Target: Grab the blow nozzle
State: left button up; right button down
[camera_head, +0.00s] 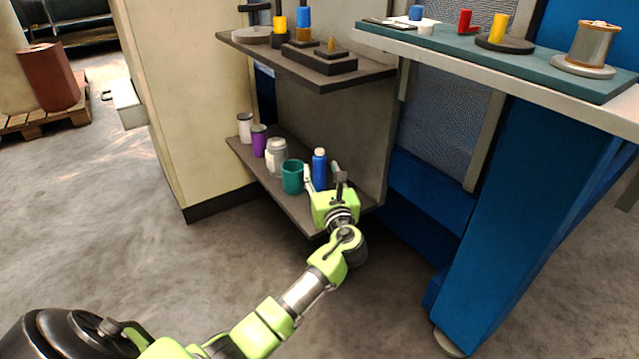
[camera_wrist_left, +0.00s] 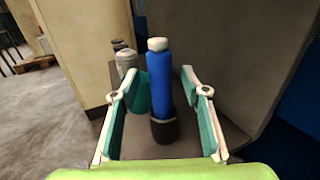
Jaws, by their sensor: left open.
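A slim blue bottle-like thing with a pale cap (camera_head: 319,167) stands upright on the lower shelf; I cannot tell for sure that it is the blow nozzle. In the left wrist view this blue thing (camera_wrist_left: 171,84) rises out of a short dark cup (camera_wrist_left: 164,129). My left gripper (camera_head: 322,178) is open in front of it, and it also shows in the left wrist view (camera_wrist_left: 160,92). The blue thing appears between the two fingers there, nearer the right one, with visible gaps at both sides. My right gripper is not in view.
Left of the blue thing on the lower shelf stand a teal cup (camera_head: 292,177), a grey jar (camera_head: 277,157), a purple cup (camera_head: 259,141) and a white cup (camera_head: 244,127). An upper shelf (camera_head: 345,78) overhangs. A panel closes the right side. A teal-topped table (camera_head: 550,75) is at right.

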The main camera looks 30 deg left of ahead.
aim_at(321, 168)
pick_arm(q)
jog(key=shift+b+x, duration=0.65)
jog(key=shift+x, duration=1.1)
jog(key=shift+r, duration=0.1)
grip_shut()
